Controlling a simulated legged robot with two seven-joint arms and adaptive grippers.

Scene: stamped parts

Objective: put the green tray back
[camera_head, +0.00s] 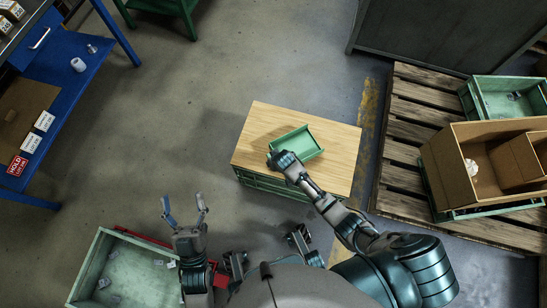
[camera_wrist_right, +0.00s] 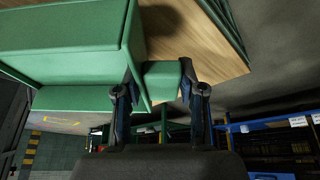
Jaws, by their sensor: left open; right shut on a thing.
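The small green tray (camera_head: 297,142) lies on the wooden top (camera_head: 256,130) of a green stand in the head view. My right gripper (camera_head: 275,158) is at the tray's near left corner. In the right wrist view, the tray (camera_wrist_right: 75,55) fills the upper left. There my right gripper (camera_wrist_right: 160,80) is shut on a green part of it, one finger on each side. My left gripper (camera_head: 184,204) is open and empty, low over the floor near a green bin.
The pale green bin (camera_head: 96,262) at bottom left holds several small metal parts. A blue bench (camera_head: 62,62) stands at left. A pallet (camera_head: 404,140) at right bears green crates and a cardboard box (camera_head: 453,166). The floor between bench and stand is clear.

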